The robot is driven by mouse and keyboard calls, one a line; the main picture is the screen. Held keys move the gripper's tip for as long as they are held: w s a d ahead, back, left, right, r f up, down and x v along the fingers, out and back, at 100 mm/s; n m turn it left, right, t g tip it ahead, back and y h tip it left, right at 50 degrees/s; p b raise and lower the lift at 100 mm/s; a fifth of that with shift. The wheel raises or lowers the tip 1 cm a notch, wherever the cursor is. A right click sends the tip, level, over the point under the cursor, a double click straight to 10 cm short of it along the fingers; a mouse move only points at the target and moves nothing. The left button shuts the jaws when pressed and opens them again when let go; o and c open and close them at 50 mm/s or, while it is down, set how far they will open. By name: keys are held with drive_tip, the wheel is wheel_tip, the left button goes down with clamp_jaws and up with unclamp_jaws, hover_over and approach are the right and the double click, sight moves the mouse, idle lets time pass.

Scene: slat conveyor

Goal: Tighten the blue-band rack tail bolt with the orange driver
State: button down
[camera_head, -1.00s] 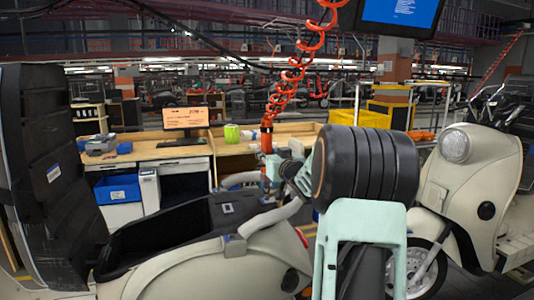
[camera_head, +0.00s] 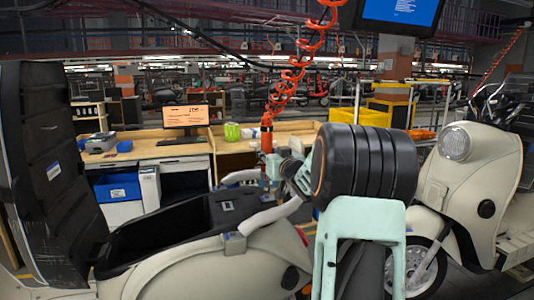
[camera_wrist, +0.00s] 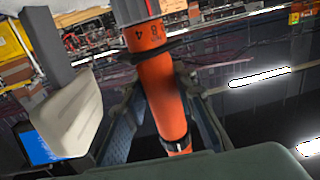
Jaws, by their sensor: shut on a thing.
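The orange driver (camera_head: 266,139) hangs upright from a red coiled hose in the head view, beside the rear of the near cream scooter (camera_head: 200,262). My gripper (camera_head: 270,168) is shut on it. In the wrist view the orange shaft (camera_wrist: 166,95) runs between my gripper's dark fingers (camera_wrist: 165,112). The pale rack rails (camera_head: 268,217) are at the scooter's tail, right below and beside the driver's lower end. Its tip is too small to tell whether it touches anything. I cannot make out a blue band or the tail bolt.
The raised black seat (camera_head: 45,165) stands at the left. A second cream scooter (camera_head: 475,185) is at the right. Behind is a wooden bench (camera_head: 165,151) with a monitor (camera_head: 186,117) and a blue bin (camera_head: 117,186). My dark arm link blocks the centre right.

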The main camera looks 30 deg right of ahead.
sight(268, 138)
drive_tip(key=shift+f+b, duration=0.8)
drive_tip(key=shift+f, duration=0.4)
idle(1.5)
drive_tip(key=shift+r, duration=0.1)
drive_tip(key=shift+r, duration=0.15)
idle(0.4)
drive_tip(key=shift+r+p, duration=0.8)
drive_tip(key=shift+p, duration=0.3)
idle(1.5)
drive_tip(key=shift+r+p, duration=2.3)
drive_tip(key=shift+r, duration=0.45)
drive_tip(key=shift+f, duration=0.1)
